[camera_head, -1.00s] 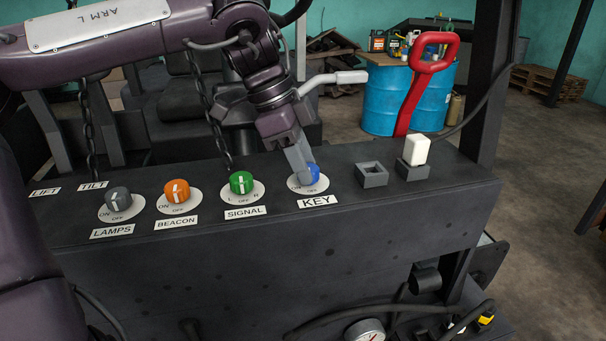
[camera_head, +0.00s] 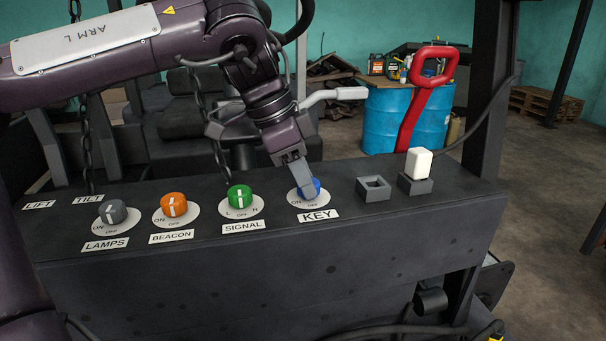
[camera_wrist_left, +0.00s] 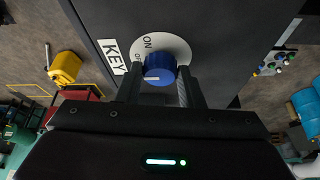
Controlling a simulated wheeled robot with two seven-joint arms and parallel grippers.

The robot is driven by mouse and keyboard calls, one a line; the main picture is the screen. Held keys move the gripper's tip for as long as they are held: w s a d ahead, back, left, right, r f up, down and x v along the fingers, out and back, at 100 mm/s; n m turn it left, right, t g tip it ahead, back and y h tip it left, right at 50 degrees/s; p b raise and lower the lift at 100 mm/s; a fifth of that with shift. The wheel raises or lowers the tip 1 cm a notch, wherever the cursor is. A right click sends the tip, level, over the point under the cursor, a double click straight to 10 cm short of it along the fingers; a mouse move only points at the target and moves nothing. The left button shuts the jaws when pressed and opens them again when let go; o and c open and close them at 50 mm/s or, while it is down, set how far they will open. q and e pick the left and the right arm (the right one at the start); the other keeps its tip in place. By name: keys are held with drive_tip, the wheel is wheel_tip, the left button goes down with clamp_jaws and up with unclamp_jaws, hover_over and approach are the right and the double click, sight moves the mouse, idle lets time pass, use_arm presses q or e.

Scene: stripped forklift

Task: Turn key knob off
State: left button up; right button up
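The blue key knob (camera_head: 315,187) sits on a white round plate above the KEY label (camera_head: 318,215) on the dark console. My left gripper (camera_head: 297,188) reaches down over it and hides most of it in the head view. In the left wrist view the knob (camera_wrist_left: 160,68) lies between the two fingertips, one at each side, with no clear gap, so the gripper looks shut on it. A small white mark shows on the knob's near side there. ON is readable on the plate; the other word is partly hidden. My right gripper is not in view.
The green signal knob (camera_head: 240,197), orange beacon knob (camera_head: 174,204) and grey lamps knob (camera_head: 113,212) stand left of the key. An empty square socket (camera_head: 374,188) and a white rocker (camera_head: 419,165) are to its right. A red lever (camera_head: 423,95) rises behind the console.

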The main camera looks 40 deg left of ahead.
use_arm(q)
drive_tip(key=o, duration=0.5)
drive_tip(key=v, duration=0.8)
drive_tip(key=shift+d+f, duration=0.1)
drive_tip(key=shift+f, duration=0.05)
